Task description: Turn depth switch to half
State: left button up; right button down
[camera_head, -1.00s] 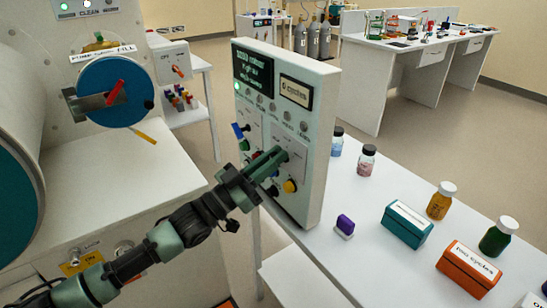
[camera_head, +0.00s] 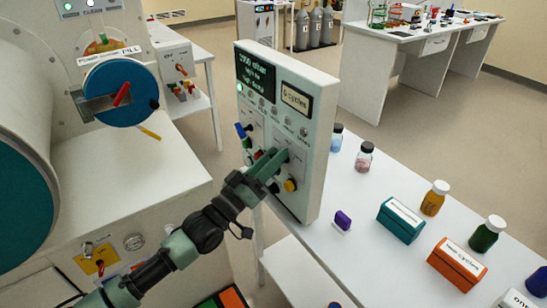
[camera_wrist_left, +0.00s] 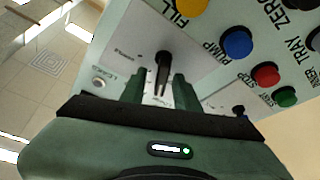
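The pale control panel (camera_head: 318,130) stands upright at the end of the white bench, with a dark display and several knobs and buttons. In the left wrist view, a black lever switch (camera_wrist_left: 163,70) sits on a light plate. Its small label is not readable, so I cannot tell its setting by name. My left gripper (camera_head: 269,161) is at the panel face. In the wrist view, its two green fingers stand apart, one on each side of the lever, with gaps visible. In the head view the fingers largely hide this switch. My right gripper is not in view.
Near the lever are a blue button (camera_wrist_left: 237,43), a red button (camera_wrist_left: 265,74) and a green button (camera_wrist_left: 286,97). A teal box (camera_head: 400,222), an orange box (camera_head: 456,264) and several bottles stand on the bench. The glovebox (camera_head: 100,185) is at left.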

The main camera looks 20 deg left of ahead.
pick_arm(q)
jog(key=b+v, duration=0.2)
jog(key=v, duration=0.6)
jog(key=shift+w+f, duration=0.1)
dwell(0.5)
